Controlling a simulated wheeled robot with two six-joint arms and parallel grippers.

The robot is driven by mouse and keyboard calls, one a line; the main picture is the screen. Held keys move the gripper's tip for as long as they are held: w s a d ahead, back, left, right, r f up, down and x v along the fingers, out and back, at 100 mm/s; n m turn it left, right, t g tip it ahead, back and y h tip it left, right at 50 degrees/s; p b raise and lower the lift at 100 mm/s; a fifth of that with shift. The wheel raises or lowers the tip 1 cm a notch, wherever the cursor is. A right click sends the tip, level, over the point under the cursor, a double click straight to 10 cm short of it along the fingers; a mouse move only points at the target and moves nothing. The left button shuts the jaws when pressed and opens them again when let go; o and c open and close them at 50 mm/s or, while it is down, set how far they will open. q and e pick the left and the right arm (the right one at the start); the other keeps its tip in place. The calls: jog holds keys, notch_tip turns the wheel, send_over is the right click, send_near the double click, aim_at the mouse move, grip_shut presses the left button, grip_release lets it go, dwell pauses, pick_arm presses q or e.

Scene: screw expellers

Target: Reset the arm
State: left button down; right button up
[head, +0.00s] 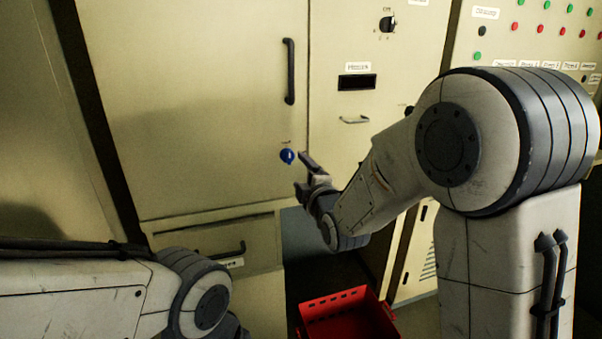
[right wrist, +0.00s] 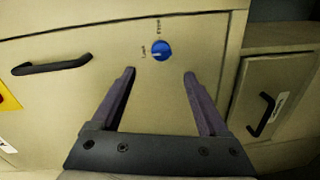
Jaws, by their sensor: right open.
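My right arm reaches in from the right in the head view. My right gripper (head: 301,172) is open and empty, with its fingers spread near a blue knob (head: 287,156) on the cabinet door. In the right wrist view the blue knob (right wrist: 161,51) shows beyond and between the open fingers (right wrist: 160,78), apart from both. My left arm lies low at the left of the head view; its gripper is not visible.
The cabinet door has a dark vertical handle (head: 289,71). A drawer (head: 218,243) with a dark handle is below. A red crate (head: 348,312) stands on the floor. A panel with red and green buttons (head: 540,29) is at the upper right.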

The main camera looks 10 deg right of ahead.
jog(key=s+a+f+m+g, duration=0.3)
jog(key=s+a+f+g, duration=0.15)
jog(key=s, duration=0.45)
jog(key=s+a+f+m+g, duration=0.3)
jog(key=s+a+f+g, duration=0.15)
jog(key=s, duration=0.35)
jog(key=s+d+f+m+g+h, duration=0.15)
jog(key=s+g, duration=0.25)
jog(key=s, duration=0.6)
jog(key=s+d+f+m+g, duration=0.2)
jog(key=s+m+g, duration=0.1)
jog(key=s, duration=0.7)
notch_tip(320, 180, up, 16)
jog(key=s+d+g+p, duration=0.1)
jog(key=p, duration=1.4)
jog(key=shift+s+d+p, duration=0.15)
jog(key=shift+s+p, duration=0.1)
jog(key=shift+p, duration=0.1)
jog(key=shift+f+h, duration=0.1)
jog(key=shift+h, duration=0.15)
